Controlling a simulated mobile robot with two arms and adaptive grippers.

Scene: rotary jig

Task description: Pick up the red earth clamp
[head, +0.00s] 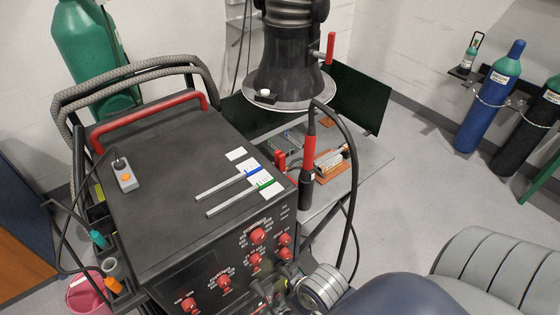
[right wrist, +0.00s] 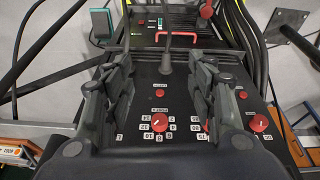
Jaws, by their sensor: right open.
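I cannot tell for certain which red part is the earth clamp. In the head view, a small red upright piece (head: 280,161) stands on the bench behind the welding machine, partly hidden. A red handle (head: 331,47) sticks out from the dark jig column (head: 288,50). My right gripper (head: 272,287) is at the machine's front panel, low in the head view, apart from both red parts. In the right wrist view its two fingers (right wrist: 165,92) are spread, with nothing between them but the panel behind. My left gripper is not in view.
The black welding machine (head: 170,180) with red knobs and a red carry handle (head: 150,115) fills the left. A red and black torch (head: 308,150) with a dark cable stands at its right corner. Gas cylinders (head: 487,100) stand far right. Open floor lies between.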

